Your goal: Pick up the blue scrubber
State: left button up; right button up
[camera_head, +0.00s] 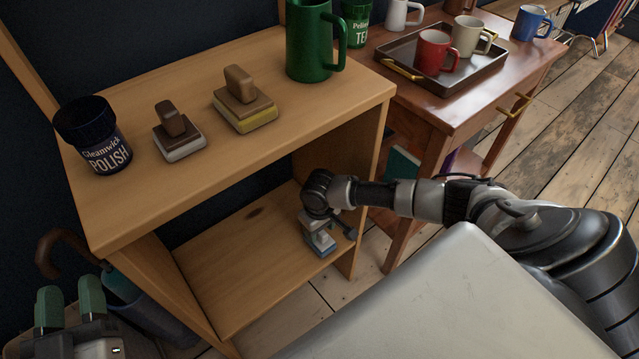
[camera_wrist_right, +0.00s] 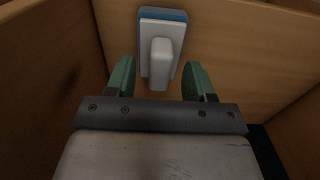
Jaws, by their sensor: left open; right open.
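The blue scrubber (camera_head: 321,245) sits on the lower shelf of the light wooden shelf unit, near its right side. In the right wrist view the scrubber (camera_wrist_right: 176,16) shows a blue base, a pale top plate and a pale upright handle. My right gripper (camera_wrist_right: 158,78) is open, with one green finger on each side of the handle's near end; I cannot tell if they touch it. In the head view my right gripper (camera_head: 320,222) reaches into the lower compartment and partly hides the scrubber. My left gripper (camera_head: 69,303) is open and empty at the lower left.
On the top shelf (camera_head: 230,165) stand a polish jar (camera_head: 92,135), a white-based scrubber (camera_head: 180,142), a yellow-based scrubber (camera_head: 245,105) and a green mug (camera_head: 309,45). A side table with a tray (camera_head: 490,68) of mugs stands right. The lower shelf's left part is bare.

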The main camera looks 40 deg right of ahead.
jog(key=shift+f+b, duration=0.45)
jog(key=shift+f, duration=0.05)
pick_arm(q)
jog(key=shift+s+d+r+t+h, duration=0.1)
jog(key=shift+s+r+t+h, duration=0.2)
jog(key=shift+r+t, duration=0.35)
jog(key=shift+s+r+t+h, duration=0.15)
jog(key=shift+s+r+t, duration=0.1)
jog(key=shift+r+t, duration=0.35)
jog(key=shift+s+d+r+t+h, duration=0.1)
jog(key=shift+s+r+t+h, duration=0.2)
jog(key=shift+r+t, duration=0.35)
pick_arm(e)
grip_shut()
pick_arm(q)
jog(key=shift+w+f, duration=0.1)
